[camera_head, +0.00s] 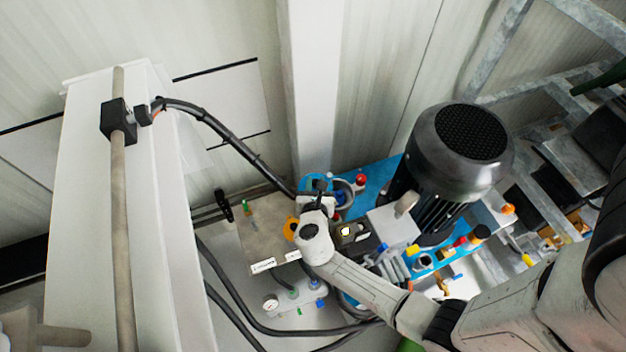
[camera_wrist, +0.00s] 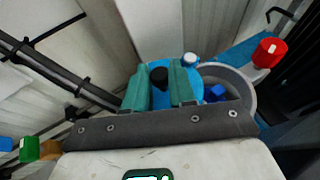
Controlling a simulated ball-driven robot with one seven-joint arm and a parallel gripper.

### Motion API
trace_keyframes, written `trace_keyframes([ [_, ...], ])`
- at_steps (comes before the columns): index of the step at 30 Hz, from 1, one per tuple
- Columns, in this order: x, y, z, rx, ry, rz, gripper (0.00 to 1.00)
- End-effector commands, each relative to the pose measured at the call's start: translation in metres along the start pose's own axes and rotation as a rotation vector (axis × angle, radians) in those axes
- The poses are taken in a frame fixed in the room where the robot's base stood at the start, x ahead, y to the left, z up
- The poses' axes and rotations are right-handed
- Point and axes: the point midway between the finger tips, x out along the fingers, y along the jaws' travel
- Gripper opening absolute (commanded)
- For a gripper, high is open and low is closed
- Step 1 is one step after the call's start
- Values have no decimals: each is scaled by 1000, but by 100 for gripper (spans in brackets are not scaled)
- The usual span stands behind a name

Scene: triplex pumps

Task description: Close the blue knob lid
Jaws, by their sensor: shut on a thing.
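The blue round lid (camera_head: 309,183) shows at the back of the machine, partly covered by my gripper (camera_head: 320,187). In the wrist view the lid (camera_wrist: 164,64) lies just beyond the two green fingers of my gripper (camera_wrist: 159,78). A black knob (camera_wrist: 158,77) stands between the fingers, and the gripper is shut on it. A grey round opening (camera_wrist: 243,88) with a blue piece (camera_wrist: 217,93) inside is right beside the lid. The fingers hide part of the lid, so its exact tilt is unclear.
A red knob (camera_wrist: 269,52) stands right of the opening. A large black motor (camera_head: 460,150) rises to the right of my gripper. A flat metal top (camera_head: 262,237) lies left of the gripper.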

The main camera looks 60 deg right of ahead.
Motion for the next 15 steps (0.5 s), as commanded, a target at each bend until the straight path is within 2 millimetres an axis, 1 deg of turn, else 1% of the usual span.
trace_keyframes([
  [6,-1,-2,0,-14,-1,35,0],
  [15,-1,-2,0,-15,-1,39,0],
])
